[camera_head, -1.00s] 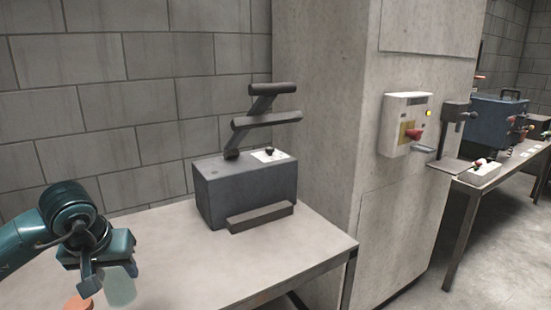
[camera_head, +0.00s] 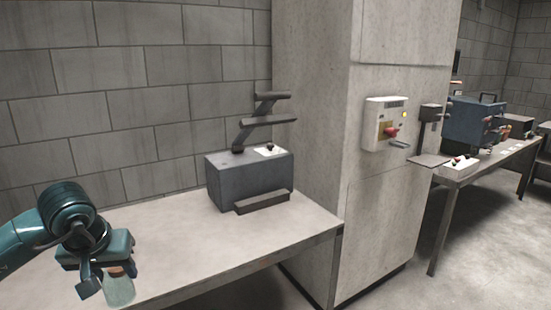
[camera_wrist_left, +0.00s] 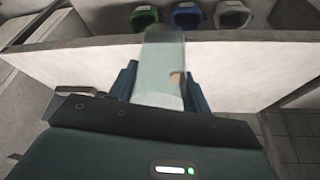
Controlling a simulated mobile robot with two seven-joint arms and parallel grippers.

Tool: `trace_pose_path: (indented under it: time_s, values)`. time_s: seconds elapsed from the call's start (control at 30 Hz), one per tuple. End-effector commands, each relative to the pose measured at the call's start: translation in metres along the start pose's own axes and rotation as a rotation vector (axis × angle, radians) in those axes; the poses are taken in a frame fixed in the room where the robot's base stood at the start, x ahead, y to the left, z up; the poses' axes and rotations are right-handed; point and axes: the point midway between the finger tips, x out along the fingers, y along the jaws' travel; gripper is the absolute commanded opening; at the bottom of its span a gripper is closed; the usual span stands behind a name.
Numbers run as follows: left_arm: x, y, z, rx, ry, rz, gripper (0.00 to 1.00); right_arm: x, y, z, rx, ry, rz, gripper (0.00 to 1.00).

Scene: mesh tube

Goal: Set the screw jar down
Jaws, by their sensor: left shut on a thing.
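The screw jar (camera_head: 119,291) is a pale green, see-through jar at the lower left of the head view. My left gripper (camera_head: 104,282) is shut on it. In the left wrist view the jar (camera_wrist_left: 160,62) stands out between the two blue fingers (camera_wrist_left: 158,88), over the pale tabletop. An orange-brown round patch (camera_head: 115,271) shows at the jar's upper end in the head view; a brown patch also shows through or beside the jar in the wrist view. I cannot tell whether the jar touches the table. My right gripper is out of view.
The pale table (camera_head: 190,245) has free room between the jar and a dark grey box (camera_head: 249,181) with a bar frame. A concrete pillar (camera_head: 315,120) carries a switch panel (camera_head: 385,124). Green (camera_wrist_left: 144,17), blue (camera_wrist_left: 188,16) and grey (camera_wrist_left: 231,15) bins show beyond the table edge.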

Motion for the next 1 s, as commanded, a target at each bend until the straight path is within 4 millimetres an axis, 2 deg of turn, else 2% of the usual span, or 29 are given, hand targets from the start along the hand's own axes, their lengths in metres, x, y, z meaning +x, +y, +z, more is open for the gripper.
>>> trace_pose_path:
  time_s: [0.03, 0.4, 0.5, 0.7, 0.9, 1.0]
  values:
    - [-0.017, 0.000, -0.007, 0.001, -0.002, 0.000, 0.25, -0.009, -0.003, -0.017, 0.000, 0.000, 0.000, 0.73]
    - [-0.054, 0.000, -0.022, 0.001, -0.002, 0.000, 0.25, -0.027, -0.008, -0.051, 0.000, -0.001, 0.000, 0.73]
    - [-0.043, 0.013, -0.002, 0.034, -0.007, 0.002, 0.25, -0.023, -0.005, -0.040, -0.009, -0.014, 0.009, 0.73]
    - [-0.034, 0.042, 0.040, 0.103, -0.007, 0.015, 0.25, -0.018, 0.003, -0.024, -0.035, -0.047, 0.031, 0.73]
    - [-0.032, 0.071, 0.092, 0.174, -0.006, 0.055, 0.25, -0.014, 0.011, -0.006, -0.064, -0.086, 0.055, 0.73]
    - [-0.033, 0.080, 0.110, 0.194, -0.005, 0.073, 0.25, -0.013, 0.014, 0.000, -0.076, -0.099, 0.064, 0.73]
